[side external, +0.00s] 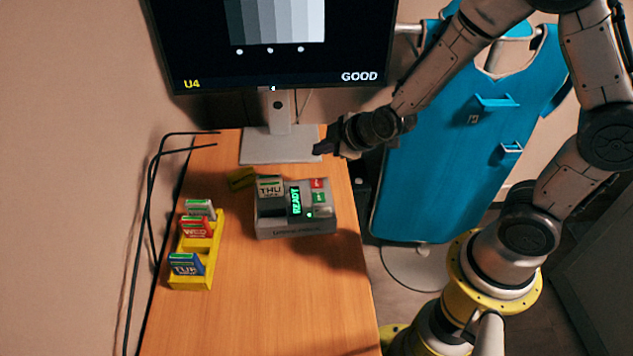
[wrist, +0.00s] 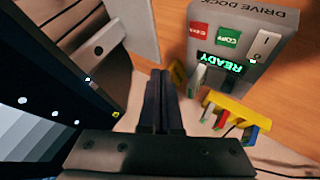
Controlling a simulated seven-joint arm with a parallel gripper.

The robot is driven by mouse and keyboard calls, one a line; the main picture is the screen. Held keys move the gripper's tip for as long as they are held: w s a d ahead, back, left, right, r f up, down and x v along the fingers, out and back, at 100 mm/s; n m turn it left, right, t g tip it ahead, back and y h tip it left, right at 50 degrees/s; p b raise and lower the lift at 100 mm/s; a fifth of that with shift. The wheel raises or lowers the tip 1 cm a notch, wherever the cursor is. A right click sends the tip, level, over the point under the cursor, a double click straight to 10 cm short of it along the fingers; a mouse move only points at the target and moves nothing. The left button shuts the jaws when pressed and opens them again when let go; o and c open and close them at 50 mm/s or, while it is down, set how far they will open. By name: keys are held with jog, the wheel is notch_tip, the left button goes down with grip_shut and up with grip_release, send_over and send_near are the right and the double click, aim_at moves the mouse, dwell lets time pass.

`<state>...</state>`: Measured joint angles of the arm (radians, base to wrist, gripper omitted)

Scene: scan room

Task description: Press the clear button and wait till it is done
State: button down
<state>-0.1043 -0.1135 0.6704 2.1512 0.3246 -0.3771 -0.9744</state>
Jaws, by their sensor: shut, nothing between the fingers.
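The grey drive dock (side external: 293,230) sits on the wooden desk, and its display (side external: 296,201) reads READY in green. It carries a red button (side external: 317,183) with a small white label, which looks like the clear button, and a green button (side external: 319,197). In the wrist view the red button (wrist: 199,31) and green button (wrist: 228,38) are upside down, with the dock (wrist: 262,45) at upper right. A THU drive (side external: 270,187) stands in the dock's left slot. My gripper (side external: 320,149) is shut and empty, above and behind the dock, apart from the buttons. Its fingers (wrist: 161,76) show in the wrist view.
A monitor (side external: 370,50) showing GOOD stands on a base (side external: 280,150) behind the dock, close to my gripper. A yellow rack (side external: 190,281) with TUE, WED and another drive is at left. A small yellow piece (side external: 241,178) lies behind the dock. The front desk is clear.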

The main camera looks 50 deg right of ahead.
aim_at(321, 185)
jog(key=shift+f, duration=3.55)
jog(key=shift+f, duration=0.1)
jog(key=shift+f, duration=0.35)
jog(key=shift+f, duration=0.45)
jog(key=shift+r, duration=0.85)
jog(key=shift+r, duration=2.5)
